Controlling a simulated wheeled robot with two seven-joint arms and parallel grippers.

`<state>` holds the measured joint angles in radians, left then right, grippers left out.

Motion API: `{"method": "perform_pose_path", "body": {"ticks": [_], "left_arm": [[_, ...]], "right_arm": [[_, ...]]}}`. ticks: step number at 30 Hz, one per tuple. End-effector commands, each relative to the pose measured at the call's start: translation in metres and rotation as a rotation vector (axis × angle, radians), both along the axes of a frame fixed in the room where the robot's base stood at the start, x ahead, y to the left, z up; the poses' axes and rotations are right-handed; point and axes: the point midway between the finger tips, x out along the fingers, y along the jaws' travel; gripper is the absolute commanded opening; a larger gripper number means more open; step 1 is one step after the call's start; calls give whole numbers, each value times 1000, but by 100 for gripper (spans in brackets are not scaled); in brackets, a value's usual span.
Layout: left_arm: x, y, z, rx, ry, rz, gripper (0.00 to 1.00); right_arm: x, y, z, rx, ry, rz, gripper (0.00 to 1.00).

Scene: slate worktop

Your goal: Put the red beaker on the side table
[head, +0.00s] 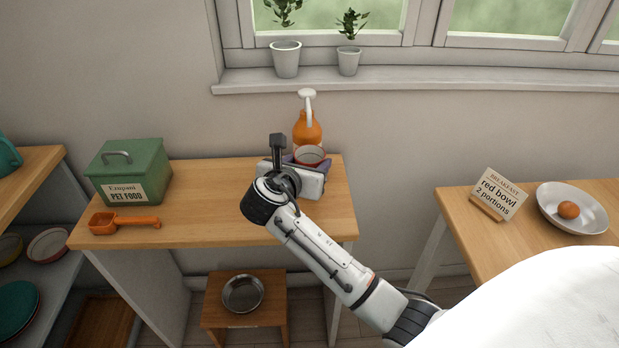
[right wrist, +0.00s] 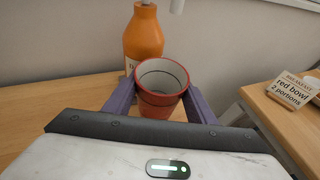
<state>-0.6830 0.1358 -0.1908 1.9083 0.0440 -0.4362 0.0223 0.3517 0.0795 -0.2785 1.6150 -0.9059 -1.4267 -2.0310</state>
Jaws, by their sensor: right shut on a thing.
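The red beaker (head: 309,154) is at the right end of the wooden table (head: 220,205) by the wall. My left gripper is not in view.
An orange bottle (head: 307,128) stands just behind the beaker. A green pet food box (head: 128,170) and an orange scoop (head: 122,222) are at the left. Another table (head: 455,205) at right bears a sign (head: 499,194) and a white bowl (head: 556,221). The first table's middle is clear.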

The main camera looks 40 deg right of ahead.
Motion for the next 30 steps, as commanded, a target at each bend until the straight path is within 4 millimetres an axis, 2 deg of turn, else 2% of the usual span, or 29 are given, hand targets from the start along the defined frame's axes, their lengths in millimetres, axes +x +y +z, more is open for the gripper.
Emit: {"method": "perform_pose_path", "body": {"ticks": [9,20,21,24,30], "left_arm": [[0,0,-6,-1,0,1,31],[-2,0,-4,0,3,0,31],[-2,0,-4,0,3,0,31],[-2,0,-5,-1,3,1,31],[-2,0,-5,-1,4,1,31]], "right_arm": [[-1,0,-38,-1,4,2,29],[0,0,-40,-1,1,1,29],[0,0,-41,-1,1,1,54],[-1,0,-41,-1,1,1,69],[-1,0,-41,0,2,1,69]]}}
